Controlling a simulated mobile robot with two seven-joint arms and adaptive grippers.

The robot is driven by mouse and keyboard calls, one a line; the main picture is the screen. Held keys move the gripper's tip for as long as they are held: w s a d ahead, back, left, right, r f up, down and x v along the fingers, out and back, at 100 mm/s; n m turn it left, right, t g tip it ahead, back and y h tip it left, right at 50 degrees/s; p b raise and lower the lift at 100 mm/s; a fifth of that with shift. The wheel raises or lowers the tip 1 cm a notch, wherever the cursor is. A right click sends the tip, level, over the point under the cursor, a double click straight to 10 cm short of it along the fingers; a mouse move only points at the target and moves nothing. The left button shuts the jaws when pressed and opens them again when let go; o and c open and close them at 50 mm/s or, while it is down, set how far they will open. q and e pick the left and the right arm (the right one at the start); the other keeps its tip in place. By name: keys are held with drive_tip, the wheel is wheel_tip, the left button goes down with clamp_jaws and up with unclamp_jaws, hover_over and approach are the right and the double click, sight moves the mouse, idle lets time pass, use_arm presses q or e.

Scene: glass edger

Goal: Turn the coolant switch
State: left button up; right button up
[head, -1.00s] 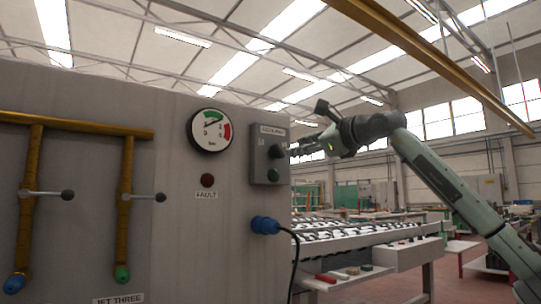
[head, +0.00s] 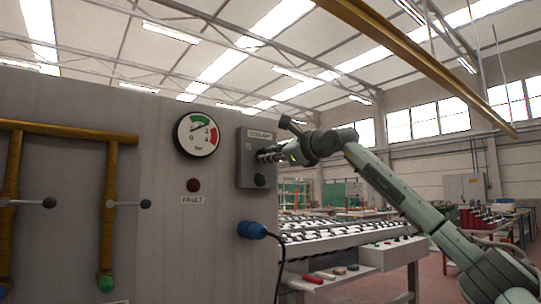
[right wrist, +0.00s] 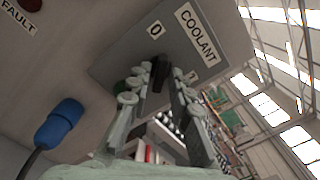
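The coolant switch box (head: 243,165) is a grey box on the right part of the machine's front panel, with a COOLANT label (right wrist: 198,37) and a 0 mark. Its black switch knob (right wrist: 158,77) shows in the right wrist view between my right fingertips; in the head view the gripper hides it. My right gripper (head: 266,155) is at the box, reaching in from the right. Its fingers (right wrist: 160,70) stand apart, one on each side of the knob; I cannot tell whether they touch it. A green button (head: 260,180) sits below. My left gripper is not in view.
A pressure gauge (head: 196,134) and a dark red FAULT lamp (head: 193,185) are left of the box. A blue plug (head: 252,230) with a black cable juts out below it. Brass pipes with levers (head: 110,205) are at the left. A roller conveyor (head: 335,238) extends behind the panel.

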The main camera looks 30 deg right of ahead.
clamp_jaws()
drive_tip(key=shift+m, duration=0.3)
use_arm(q)
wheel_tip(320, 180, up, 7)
drive_tip(key=b, duration=0.2)
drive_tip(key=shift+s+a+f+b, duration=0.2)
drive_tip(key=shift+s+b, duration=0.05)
drive_tip(key=shift+b, duration=0.15)
use_arm(e)
drive_tip(key=m, duration=1.5)
drive_tip(key=shift+m, duration=0.3)
